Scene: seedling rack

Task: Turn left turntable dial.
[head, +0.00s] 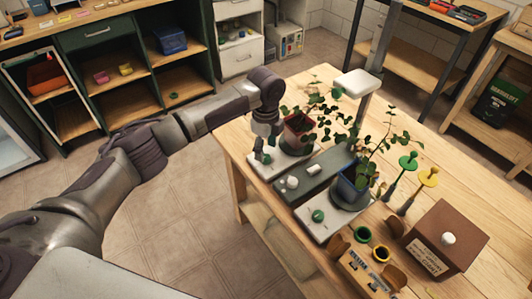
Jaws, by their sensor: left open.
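The left turntable (283,172) is a white base on the wooden table, with a leafy plant in a red pot (297,133) standing on it. My left gripper (262,150) is open and points down at the near left part of this base, beside the pot. A small green dial (267,159) shows at its fingertips and is partly hidden by them. I cannot tell whether the fingers touch it. The right turntable (333,226) has a green dial (318,215) in plain view and a plant in a blue pot (350,188). My right gripper is not in view.
A grey box with white knobs (313,170) sits between the turntables. A lamp-like white head (357,83) stands behind the plants. Green and yellow stands (428,178), a brown box (447,238) and a wooden holder (362,274) fill the table's right part.

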